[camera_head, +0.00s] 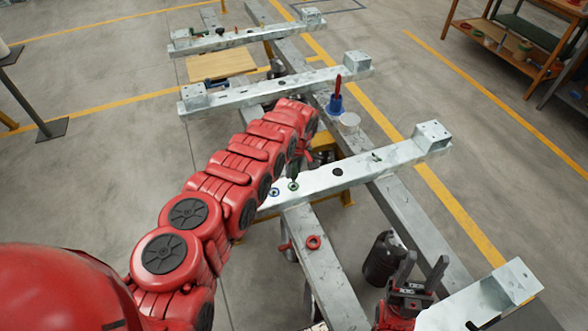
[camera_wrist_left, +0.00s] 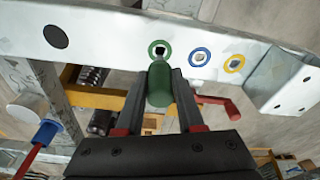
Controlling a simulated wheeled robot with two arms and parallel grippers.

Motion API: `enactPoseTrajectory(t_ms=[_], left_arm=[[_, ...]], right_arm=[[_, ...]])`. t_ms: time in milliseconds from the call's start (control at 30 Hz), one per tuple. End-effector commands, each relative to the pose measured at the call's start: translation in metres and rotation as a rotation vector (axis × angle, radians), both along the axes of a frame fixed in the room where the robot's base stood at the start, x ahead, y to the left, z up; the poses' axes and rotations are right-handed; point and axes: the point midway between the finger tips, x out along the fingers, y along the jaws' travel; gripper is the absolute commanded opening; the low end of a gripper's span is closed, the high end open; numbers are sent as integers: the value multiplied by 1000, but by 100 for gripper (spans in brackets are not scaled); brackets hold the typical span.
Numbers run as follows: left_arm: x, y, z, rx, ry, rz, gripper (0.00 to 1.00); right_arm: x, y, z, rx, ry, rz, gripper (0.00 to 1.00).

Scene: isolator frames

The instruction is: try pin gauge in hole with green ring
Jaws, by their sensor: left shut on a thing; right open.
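The hole with the green ring (camera_head: 293,186) is on the top face of a grey metal crossbeam (camera_head: 337,172). The green ring also shows in the left wrist view (camera_wrist_left: 159,49), with a dark hole inside it. My left gripper (camera_wrist_left: 160,100) is shut on the green handle of the pin gauge (camera_wrist_left: 160,83). The handle's far end appears right at the ring's near edge. The pin tip is hidden, so I cannot tell whether it is in the hole. My right gripper (camera_head: 422,268) is open and empty at the lower right, away from the crossbeam's holes.
A blue ring (camera_wrist_left: 201,56) and a yellow ring (camera_wrist_left: 234,64) mark neighbouring holes, near an end block (camera_wrist_left: 285,82). A red ring (camera_head: 313,242) lies on the near rail.

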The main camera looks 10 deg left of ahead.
Motion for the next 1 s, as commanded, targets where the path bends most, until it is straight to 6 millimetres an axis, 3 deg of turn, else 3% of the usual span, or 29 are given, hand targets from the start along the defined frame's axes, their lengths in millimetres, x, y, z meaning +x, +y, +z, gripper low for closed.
enactPoseTrajectory(t_ms=[67, 1000], left_arm=[[0, 0, -8, -1, -1, 0, 0], [0, 0, -5, 1, -1, 0, 0]], right_arm=[[0, 0, -6, 0, 0, 0, 50], [0, 0, 1, 0, 0, 0, 50]])
